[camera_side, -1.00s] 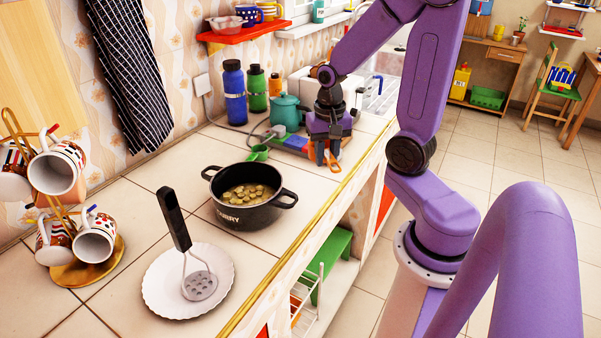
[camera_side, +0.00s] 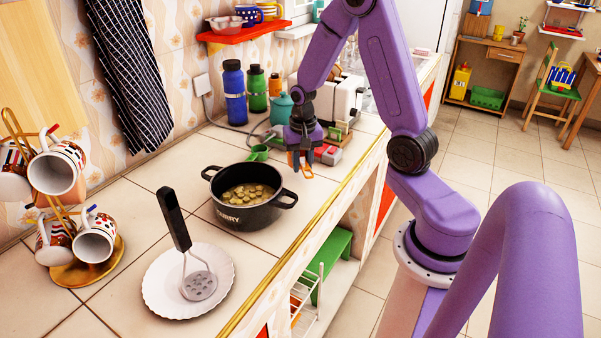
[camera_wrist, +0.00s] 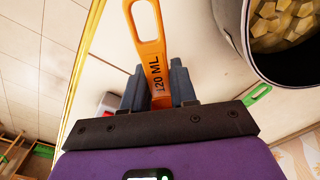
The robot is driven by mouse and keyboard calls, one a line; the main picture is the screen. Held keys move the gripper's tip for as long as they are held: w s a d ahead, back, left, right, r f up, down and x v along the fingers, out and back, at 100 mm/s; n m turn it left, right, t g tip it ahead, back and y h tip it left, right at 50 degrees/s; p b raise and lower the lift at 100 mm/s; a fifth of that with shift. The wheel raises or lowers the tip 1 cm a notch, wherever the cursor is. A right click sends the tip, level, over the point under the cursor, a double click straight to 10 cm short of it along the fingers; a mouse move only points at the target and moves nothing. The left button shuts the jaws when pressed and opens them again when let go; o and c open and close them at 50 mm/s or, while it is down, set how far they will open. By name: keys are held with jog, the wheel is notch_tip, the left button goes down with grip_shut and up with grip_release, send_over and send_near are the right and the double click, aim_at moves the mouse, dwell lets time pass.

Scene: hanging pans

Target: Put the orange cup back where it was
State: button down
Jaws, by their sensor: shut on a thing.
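My gripper (camera_side: 303,152) is shut on the orange cup (camera_side: 301,169), a measuring cup with a long flat handle. In the wrist view the gripper (camera_wrist: 158,85) has its fingers on either side of the orange handle (camera_wrist: 148,35), which is marked 120 ML. The cup's bowl is hidden there. In the side view the gripper is above the counter, beyond the pot. A green cup (camera_side: 258,153) sits on the counter left of my gripper; its green handle (camera_wrist: 258,94) shows in the wrist view.
A black pot (camera_side: 250,213) of sliced food stands nearer the camera. A white plate (camera_side: 160,298) holds a masher. A toaster (camera_side: 345,98), teal pot (camera_side: 281,108) and bottles (camera_side: 234,92) stand behind. A mug rack (camera_side: 110,258) is at left.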

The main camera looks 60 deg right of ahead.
aim_at(300, 184)
jog(key=shift+w+d+f, duration=0.1)
jog(key=shift+w+f, duration=0.2)
jog(key=shift+f, duration=0.05)
jog(key=shift+w+f, duration=0.1)
jog(key=shift+f, duration=1.55)
jog(key=shift+f, duration=0.15)
jog(key=c, duration=0.9)
grip_release()
